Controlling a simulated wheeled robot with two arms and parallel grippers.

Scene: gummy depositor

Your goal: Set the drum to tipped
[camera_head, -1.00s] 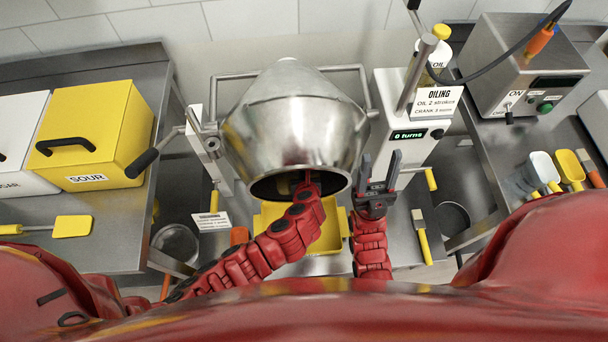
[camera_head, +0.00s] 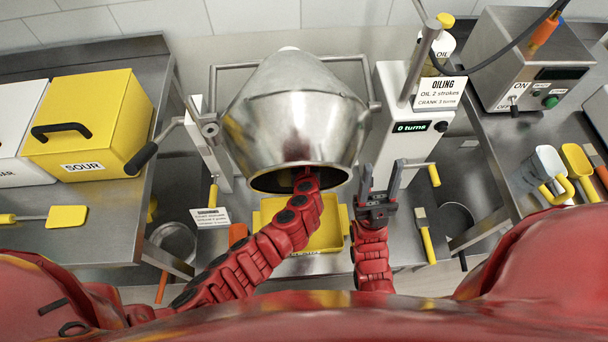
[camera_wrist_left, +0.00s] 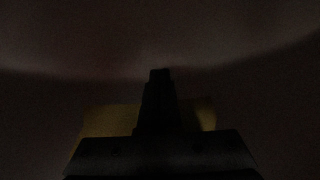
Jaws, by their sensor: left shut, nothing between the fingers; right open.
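The steel drum (camera_head: 292,115) hangs in its frame with its dark, open mouth turned down toward me. A lever with a black grip (camera_head: 141,158) sticks out at the left of its frame. My left arm reaches into the drum's mouth, so its fingers are hidden in the head view. The left wrist view is very dark and shows my left gripper (camera_wrist_left: 160,76) shut, with nothing seen between the fingers. My right gripper (camera_head: 380,180) is open and empty, just right of the drum's mouth, fingers pointing away from me.
A yellow tray (camera_head: 325,239) lies below the drum. Right of the drum stands a white post with a "0 turns" display (camera_head: 411,127) and a yellow-handled crank (camera_head: 434,175). A yellow SOUR box (camera_head: 118,112) is at left, and a grey control box (camera_head: 520,60) is at back right.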

